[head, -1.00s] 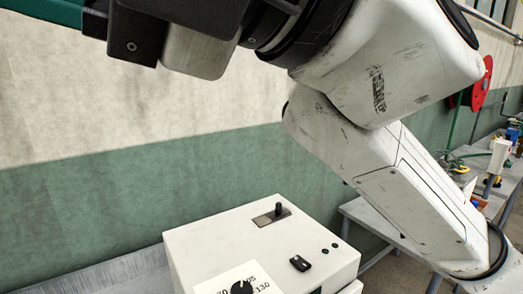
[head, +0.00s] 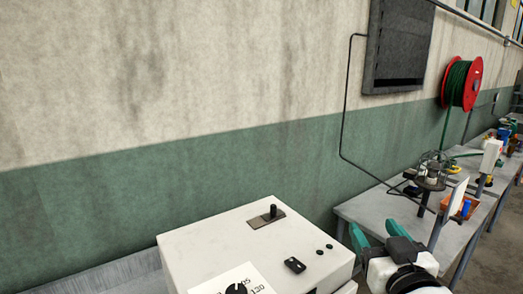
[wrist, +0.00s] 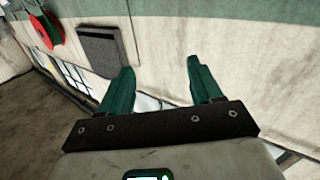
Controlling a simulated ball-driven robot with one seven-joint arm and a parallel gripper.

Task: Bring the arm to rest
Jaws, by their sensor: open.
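My gripper (head: 377,238) shows at the lower right of the head view, with two green fingers pointing up and away, to the right of the white box. In the wrist view my gripper (wrist: 160,88) has its two green fingers spread apart with nothing between them. Behind them are the wall and, partly hidden, pale surfaces. My gripper touches nothing that I can make out.
A white control box (head: 240,240) with a lever, a switch and a dial stands at the bottom centre. Grey benches (head: 385,215) with clutter run along the wall at right. A red cable reel (head: 462,85) and a dark grey wall cabinet (head: 398,45) hang above.

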